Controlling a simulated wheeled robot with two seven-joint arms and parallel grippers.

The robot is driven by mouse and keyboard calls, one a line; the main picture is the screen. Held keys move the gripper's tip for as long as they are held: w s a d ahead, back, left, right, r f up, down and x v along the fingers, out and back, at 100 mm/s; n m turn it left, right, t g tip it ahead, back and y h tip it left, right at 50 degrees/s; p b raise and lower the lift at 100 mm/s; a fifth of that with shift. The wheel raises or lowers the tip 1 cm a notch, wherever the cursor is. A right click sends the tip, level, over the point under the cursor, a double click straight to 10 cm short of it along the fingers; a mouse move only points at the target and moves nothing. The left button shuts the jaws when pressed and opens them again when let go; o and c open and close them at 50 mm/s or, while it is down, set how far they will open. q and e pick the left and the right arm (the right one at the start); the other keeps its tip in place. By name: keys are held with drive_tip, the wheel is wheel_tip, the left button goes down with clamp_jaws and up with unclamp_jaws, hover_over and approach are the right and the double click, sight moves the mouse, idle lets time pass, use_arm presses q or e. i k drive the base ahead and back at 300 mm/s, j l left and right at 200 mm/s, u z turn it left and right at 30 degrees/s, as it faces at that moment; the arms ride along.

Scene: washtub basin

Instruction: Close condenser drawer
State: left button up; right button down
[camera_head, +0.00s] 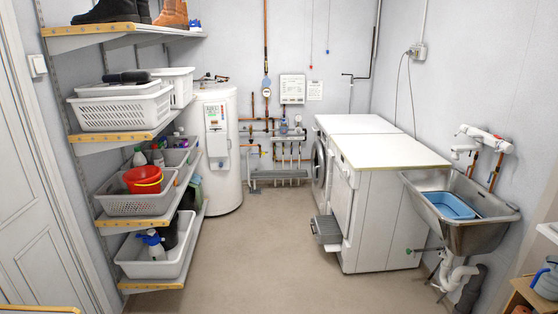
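The machine's front faces left and shows only at a steep angle. Neither of my grippers is in view.
A second white machine (350,124) with a round door stands behind the near one. Shelves with baskets (160,255) line the left wall. A steel sink (475,237) hangs at right. The floor (260,255) between is clear.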

sight(327, 230)
drive_tip(key=i+z, duration=0.1)
drive_tip(key=i, duration=1.6)
drive_tip(key=j, duration=0.1)
